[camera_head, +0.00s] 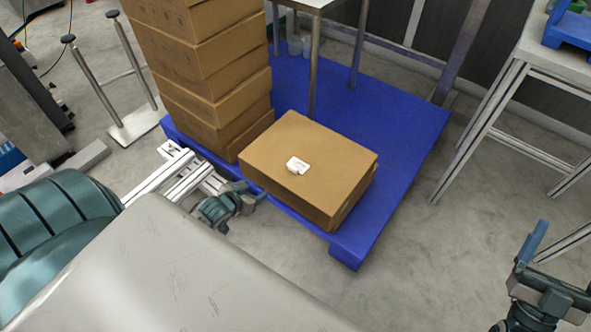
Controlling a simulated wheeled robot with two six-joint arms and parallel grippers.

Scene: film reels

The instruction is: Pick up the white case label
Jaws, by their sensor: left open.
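The white case label (297,166) is a small white piece lying on top of a closed brown cardboard box (312,154). The box rests on the front part of a blue pallet (398,128). My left gripper (239,209) is open in front of the box's near left side, to the left of and nearer than the label. It is apart from the label, and nothing shows between its fingers. My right gripper (532,248) is at the lower right, far from the label; its jaws do not show clearly.
A tall stack of cardboard boxes (208,58) stands on the pallet just left of the single box. A metal-legged table (313,70) stands over the back of the pallet. A framed workbench (505,92) is at the right. Grey floor (425,230) between box and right gripper is clear.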

